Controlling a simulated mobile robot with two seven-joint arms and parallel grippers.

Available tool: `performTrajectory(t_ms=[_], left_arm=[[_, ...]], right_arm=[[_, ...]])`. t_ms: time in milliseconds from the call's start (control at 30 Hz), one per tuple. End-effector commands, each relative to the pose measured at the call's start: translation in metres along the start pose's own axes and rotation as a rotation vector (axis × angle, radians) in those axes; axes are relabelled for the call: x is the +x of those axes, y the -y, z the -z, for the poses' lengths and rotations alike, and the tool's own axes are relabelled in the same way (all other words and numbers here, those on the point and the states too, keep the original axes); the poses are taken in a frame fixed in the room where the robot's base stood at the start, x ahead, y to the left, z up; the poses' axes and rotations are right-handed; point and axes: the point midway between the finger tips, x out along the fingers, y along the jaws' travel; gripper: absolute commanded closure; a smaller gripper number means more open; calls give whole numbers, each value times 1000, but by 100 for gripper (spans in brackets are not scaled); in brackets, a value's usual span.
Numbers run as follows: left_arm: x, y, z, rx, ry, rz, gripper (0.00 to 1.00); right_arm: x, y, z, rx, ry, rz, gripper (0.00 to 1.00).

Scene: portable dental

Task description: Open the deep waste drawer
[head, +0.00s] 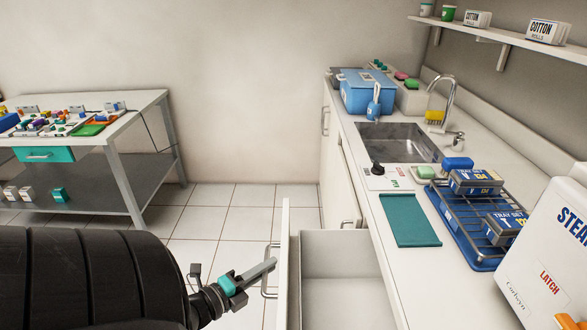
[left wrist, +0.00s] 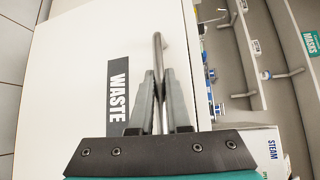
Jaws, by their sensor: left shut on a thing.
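The waste drawer stands pulled out from the counter in the head view, its white front panel (head: 284,275) on edge and its deep pale interior (head: 345,290) showing empty where visible. The lower part of the drawer is cut off by the frame. In the left wrist view its front (left wrist: 150,60) carries a black WASTE label (left wrist: 117,90). My left gripper (head: 268,268) is at the drawer's metal handle (head: 271,288). In the left wrist view the fingers (left wrist: 159,100) are shut on the handle bar (left wrist: 157,50). My right gripper is out of view.
The counter (head: 375,190) above holds a sink (head: 400,142), a teal mat (head: 409,220), a blue rack (head: 450,222) and a steam unit (head: 550,265). A side table (head: 130,125) stands at the left. Tiled floor (head: 225,215) between is clear.

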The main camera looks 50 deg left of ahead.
Motion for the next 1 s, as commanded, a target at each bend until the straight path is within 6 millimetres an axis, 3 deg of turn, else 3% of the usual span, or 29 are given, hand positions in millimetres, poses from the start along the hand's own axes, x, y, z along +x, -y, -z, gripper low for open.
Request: performTrajectory(t_ms=[200, 567, 600, 800, 867, 1000], left_arm=[[-13, -4, -12, 0, -1, -1, 100], [-15, -4, -14, -1, -1, 0, 100], [-14, -4, -14, -1, -1, 0, 84], [-14, -4, -14, -1, 0, 0, 62], [-14, -4, -14, -1, 0, 0, 55], [-14, -4, -14, -1, 0, 0, 55]], right_arm=[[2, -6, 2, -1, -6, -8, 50], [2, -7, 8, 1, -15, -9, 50], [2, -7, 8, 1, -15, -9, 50], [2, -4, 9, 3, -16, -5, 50], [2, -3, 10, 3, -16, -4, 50], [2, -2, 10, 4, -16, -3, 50]])
